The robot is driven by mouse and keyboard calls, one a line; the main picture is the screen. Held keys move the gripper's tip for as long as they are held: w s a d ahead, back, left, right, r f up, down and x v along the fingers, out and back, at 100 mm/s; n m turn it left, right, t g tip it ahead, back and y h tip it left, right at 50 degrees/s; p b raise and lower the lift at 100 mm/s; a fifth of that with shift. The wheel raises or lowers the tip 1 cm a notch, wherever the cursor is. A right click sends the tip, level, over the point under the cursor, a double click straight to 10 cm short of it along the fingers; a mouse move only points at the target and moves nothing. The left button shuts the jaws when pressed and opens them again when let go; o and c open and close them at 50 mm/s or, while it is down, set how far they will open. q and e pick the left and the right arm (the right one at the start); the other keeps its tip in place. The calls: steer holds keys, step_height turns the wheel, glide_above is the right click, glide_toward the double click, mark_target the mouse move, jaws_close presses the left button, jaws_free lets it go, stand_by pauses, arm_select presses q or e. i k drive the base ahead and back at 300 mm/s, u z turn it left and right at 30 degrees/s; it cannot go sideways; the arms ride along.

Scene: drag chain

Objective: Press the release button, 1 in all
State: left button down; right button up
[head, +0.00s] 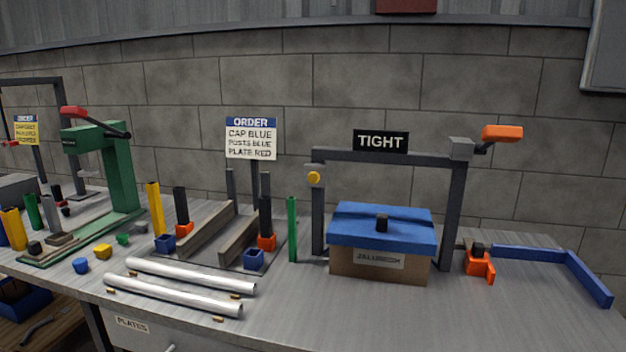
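A round yellow button (314,179) sits on the upper left post of a dark grey frame (456,210); I take it for the release button. A black sign reading TIGHT (381,141) is fixed on the frame's crossbar. An orange lever handle (502,133) sticks out to the right of a grey block (461,149) on top of the right post. Neither of my grippers shows in the head view.
A green post (292,228) stands left of the frame. Two silver tubes (190,276) lie at the front left, before a fixture with an ORDER sign (250,140). Right of the frame are an orange clamp (479,265) and a blue bent rail (588,277). The front right tabletop is clear.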

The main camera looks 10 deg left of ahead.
mark_target(313, 177)
steer(key=u, duration=2.35)
steer(key=i, duration=1.05)
steer(key=z, duration=3.4)
